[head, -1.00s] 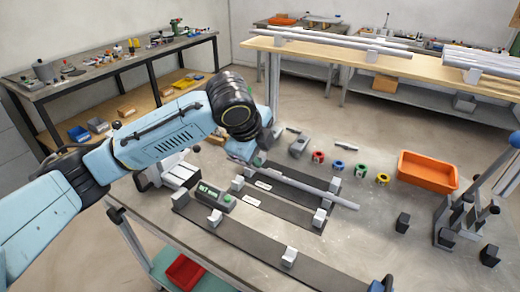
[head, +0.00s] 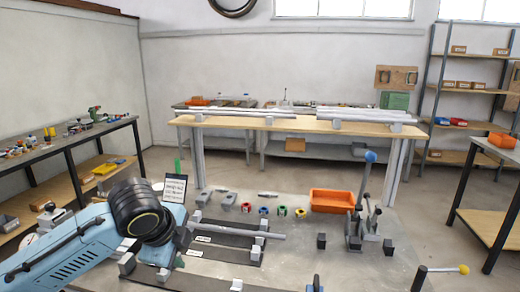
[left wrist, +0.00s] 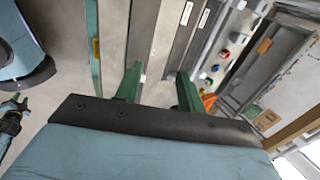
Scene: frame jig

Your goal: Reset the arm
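My left arm comes in from the lower left in the head view. Its gripper (head: 182,243) is low over the jig table, partly hidden by its own wrist. In the left wrist view its two green fingers (left wrist: 158,88) are spread apart, with nothing between them and a dark jig strip beyond. A grey tube (head: 250,235) lies on small grey blocks on the jig, just right of the gripper. I cannot tell from the head view how high the gripper is above the jig. My right gripper is not clearly seen in either view.
An orange bin (head: 333,201), several coloured rings (head: 282,211) and a grey clamp stand with a blue ball (head: 371,157) are on the table. A sign (head: 175,188) stands behind my left wrist. A wooden bench (head: 300,125) with tubes stands behind.

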